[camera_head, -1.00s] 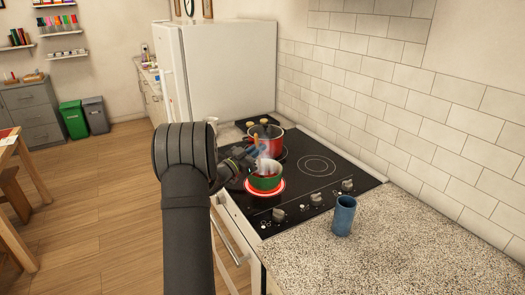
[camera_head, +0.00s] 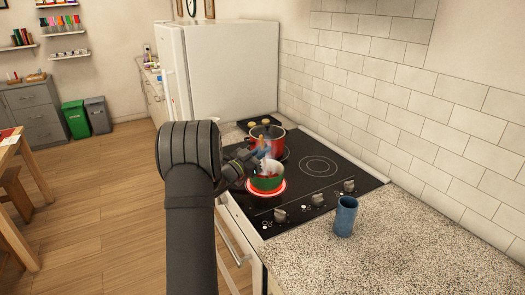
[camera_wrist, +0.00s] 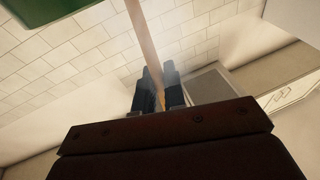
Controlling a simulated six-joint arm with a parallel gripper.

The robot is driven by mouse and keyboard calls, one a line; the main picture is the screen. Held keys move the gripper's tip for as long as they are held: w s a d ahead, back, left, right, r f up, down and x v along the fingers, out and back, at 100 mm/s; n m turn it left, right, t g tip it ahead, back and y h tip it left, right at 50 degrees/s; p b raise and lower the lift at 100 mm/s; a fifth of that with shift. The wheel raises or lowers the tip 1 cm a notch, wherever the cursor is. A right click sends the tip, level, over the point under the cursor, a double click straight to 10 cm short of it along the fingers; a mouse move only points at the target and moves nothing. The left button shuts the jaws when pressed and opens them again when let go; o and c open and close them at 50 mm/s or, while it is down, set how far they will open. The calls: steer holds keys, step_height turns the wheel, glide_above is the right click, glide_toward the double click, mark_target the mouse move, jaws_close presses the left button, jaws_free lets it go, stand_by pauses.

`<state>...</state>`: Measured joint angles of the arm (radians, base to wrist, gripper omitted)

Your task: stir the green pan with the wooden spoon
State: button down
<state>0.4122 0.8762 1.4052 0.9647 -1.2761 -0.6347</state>
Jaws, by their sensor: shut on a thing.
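The green pan (camera_head: 268,182) sits on the glowing red front burner, with steam above it. My gripper (camera_head: 262,162) is just above and behind its rim, partly blurred by steam. In the wrist view my gripper (camera_wrist: 161,82) is shut on the wooden spoon (camera_wrist: 143,35), whose pale handle runs up between the fingers and out of the picture. The spoon's bowl is not visible, and I cannot tell whether it is in the pan. A green surface (camera_wrist: 45,10) shows at the wrist view's top left corner.
A red pot (camera_head: 277,143) stands behind the green pan on the black stove (camera_head: 318,190). A blue cup (camera_head: 345,216) stands on the speckled counter (camera_head: 400,240) to the right. A white fridge (camera_head: 225,70) and the tiled wall (camera_head: 390,100) bound the stove.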

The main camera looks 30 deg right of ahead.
steer(key=shift+s+a+r, duration=0.1)
steer(key=shift+a+r, duration=0.1)
steer(key=shift+r, duration=1.05)
steer(key=shift+s+a+r, duration=0.15)
steer(key=shift+a+r, duration=0.1)
steer(key=shift+r, duration=1.05)
steer(key=shift+s+a+r, duration=0.1)
steer(key=shift+a+r, duration=0.1)
steer(key=shift+r, duration=1.15)
